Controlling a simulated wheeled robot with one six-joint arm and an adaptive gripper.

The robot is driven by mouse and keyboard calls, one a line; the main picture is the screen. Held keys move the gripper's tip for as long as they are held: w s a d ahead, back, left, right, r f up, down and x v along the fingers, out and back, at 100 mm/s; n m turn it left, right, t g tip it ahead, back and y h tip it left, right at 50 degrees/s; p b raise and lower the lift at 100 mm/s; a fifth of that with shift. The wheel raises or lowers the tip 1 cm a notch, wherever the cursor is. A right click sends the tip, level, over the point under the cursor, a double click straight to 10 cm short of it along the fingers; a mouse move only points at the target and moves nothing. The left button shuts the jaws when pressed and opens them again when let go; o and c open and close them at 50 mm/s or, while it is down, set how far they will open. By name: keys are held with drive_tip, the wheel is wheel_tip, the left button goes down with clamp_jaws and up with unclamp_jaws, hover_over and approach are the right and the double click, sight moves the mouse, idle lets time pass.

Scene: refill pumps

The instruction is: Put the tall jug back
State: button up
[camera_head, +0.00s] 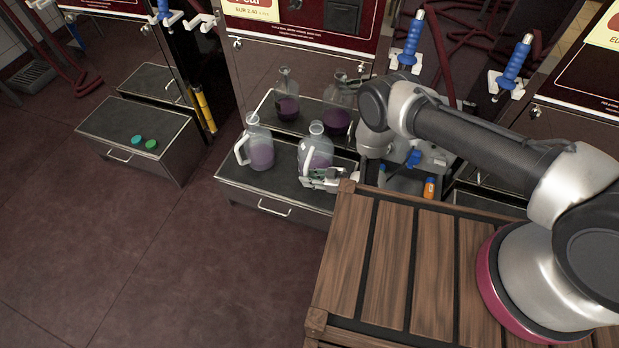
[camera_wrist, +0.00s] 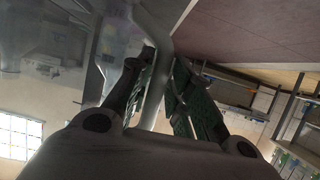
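Two clear jugs with purple liquid stand at the pump's black-topped shelf (camera_head: 236,172). The left jug (camera_head: 259,152) is slim, upright on the shelf, with a white handle on its left. The right jug (camera_head: 317,150) is upright; my gripper hides its lower part, so I cannot tell whether it touches the shelf. I cannot tell surely which is the tall one. My gripper (camera_head: 324,180) is at the near side of the right jug. In the wrist view, the pale handle (camera_wrist: 156,100) runs between the fingers (camera_wrist: 160,95), which appear closed on it, with the clear jug wall to its left.
The shiny pump front (camera_head: 262,70) stands close behind the jugs and mirrors them. A wooden slatted top (camera_head: 345,250) is at the front right. Another shelf (camera_head: 115,128) at left holds two green caps (camera_head: 144,142). An orange bottle (camera_head: 429,188) stands right of my gripper.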

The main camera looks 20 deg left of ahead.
drive_tip(key=shift+o, duration=0.7)
drive_tip(key=v, duration=1.2)
drive_tip(key=shift+r, duration=0.2)
